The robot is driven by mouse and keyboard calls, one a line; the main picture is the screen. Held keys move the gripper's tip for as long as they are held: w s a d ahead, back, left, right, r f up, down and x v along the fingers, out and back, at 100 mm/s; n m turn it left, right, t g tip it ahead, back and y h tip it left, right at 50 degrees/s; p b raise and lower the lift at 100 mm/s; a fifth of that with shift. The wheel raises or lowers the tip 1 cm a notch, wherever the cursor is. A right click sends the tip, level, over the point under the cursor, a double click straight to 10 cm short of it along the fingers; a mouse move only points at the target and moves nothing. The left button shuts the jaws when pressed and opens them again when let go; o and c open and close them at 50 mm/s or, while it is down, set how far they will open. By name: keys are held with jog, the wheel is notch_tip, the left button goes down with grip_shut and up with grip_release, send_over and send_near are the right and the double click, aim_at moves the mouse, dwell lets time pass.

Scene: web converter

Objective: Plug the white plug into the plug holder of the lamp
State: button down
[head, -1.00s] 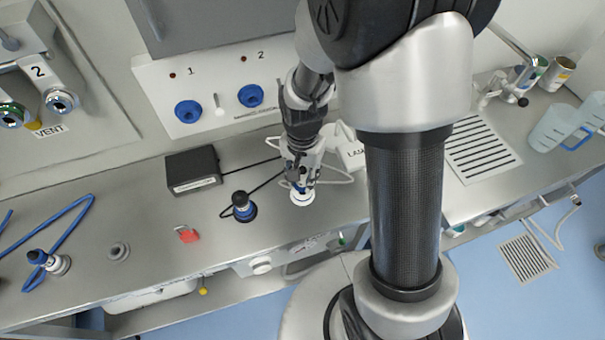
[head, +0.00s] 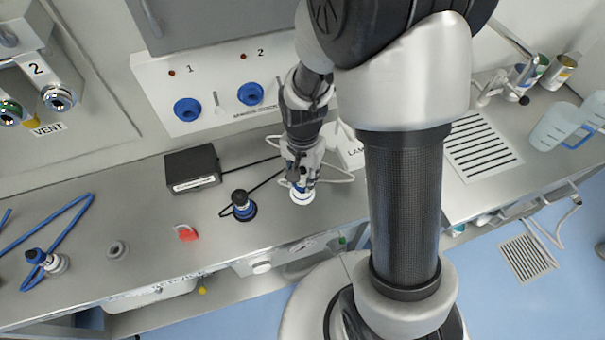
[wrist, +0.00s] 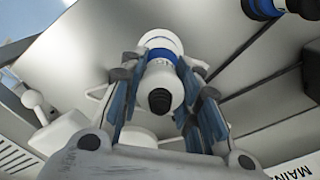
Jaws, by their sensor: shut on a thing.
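The white plug (head: 302,195) has a blue ring and sits low at the counter's front part, below my gripper (head: 301,178). The wrist view shows the white plug (wrist: 160,85) with its black end toward the camera, between the two fingers of my gripper (wrist: 163,90). The fingers are shut on it. I cannot tell whether its far end touches the counter. A white box with a partly hidden label beginning "LA" (head: 350,152) stands behind and to the right, with a white cable looping near it. I cannot make out which part is the lamp's plug holder.
A black box (head: 192,168) and a black plug with a blue ring (head: 243,206) are to the left. Blue wall sockets (head: 188,110) are behind. Between these the counter is bare.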

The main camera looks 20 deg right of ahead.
jog(key=shift+f+b, duration=1.05)
jog(key=shift+f, duration=0.3)
dwell(0.3)
jog(key=c, duration=1.1)
grip_release()
jog(key=shift+r, duration=0.1)
notch_tip(320, 180, up, 12)
jog(key=shift+f, duration=0.1)
jog(key=s+r+n+t, duration=0.4)
jog(key=s+r+n, duration=0.4)
jog(key=s+r, duration=0.4)
jog(key=s, duration=0.3)
jog(key=shift+r+n+t, duration=0.15)
jog(key=shift+n+t, duration=0.15)
jog(key=shift+n, duration=0.1)
